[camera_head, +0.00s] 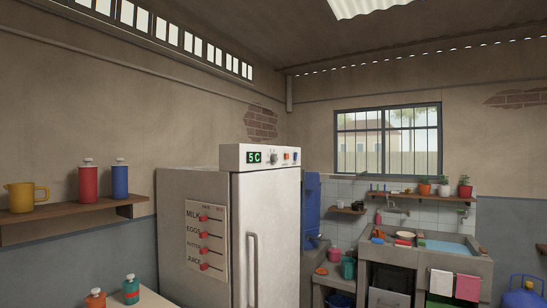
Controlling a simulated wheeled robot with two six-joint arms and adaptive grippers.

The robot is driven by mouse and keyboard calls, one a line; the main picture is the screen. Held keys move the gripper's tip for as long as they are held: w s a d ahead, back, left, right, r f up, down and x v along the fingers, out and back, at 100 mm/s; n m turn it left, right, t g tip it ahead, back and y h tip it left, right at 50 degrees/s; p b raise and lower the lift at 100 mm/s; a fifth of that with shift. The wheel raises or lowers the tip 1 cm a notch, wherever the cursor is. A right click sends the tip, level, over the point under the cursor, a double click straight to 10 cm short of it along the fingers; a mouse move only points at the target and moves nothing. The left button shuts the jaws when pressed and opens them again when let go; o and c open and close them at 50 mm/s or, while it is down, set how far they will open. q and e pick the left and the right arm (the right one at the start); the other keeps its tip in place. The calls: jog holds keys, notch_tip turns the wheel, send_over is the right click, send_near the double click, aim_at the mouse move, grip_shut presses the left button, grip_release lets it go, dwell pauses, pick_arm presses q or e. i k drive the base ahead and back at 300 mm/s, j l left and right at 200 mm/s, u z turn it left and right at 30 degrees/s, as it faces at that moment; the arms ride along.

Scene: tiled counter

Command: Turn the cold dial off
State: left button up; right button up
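A white fridge (269,235) stands in the middle of the view, with a long handle (253,270) on its door, which looks shut. A control box (232,157) sits on top of it. Its green display (254,157) reads "5 C". A small dark dial (274,158) is to the right of the display. Its setting is too small to read. An orange control (287,156) and a blue control (295,156) are further right. Neither of my grippers is in view.
A wall shelf (75,219) on the left holds a yellow jug (24,197), a red bottle (88,182) and a blue bottle (120,180). Two small bottles stand on a pale surface (150,300) at the lower left.

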aim_at(275, 157)
jog(key=i+l+u, duration=0.15)
jog(key=i, duration=0.4)
jog(key=i+l+u, duration=0.2)
jog(key=i, duration=0.3)
jog(key=i+l+u, duration=0.15)
jog(key=i+l, duration=0.15)
jog(key=i, duration=0.2)
jog(key=i+l+u, duration=0.2)
jog(key=i+l, duration=0.15)
jog(key=i, duration=0.15)
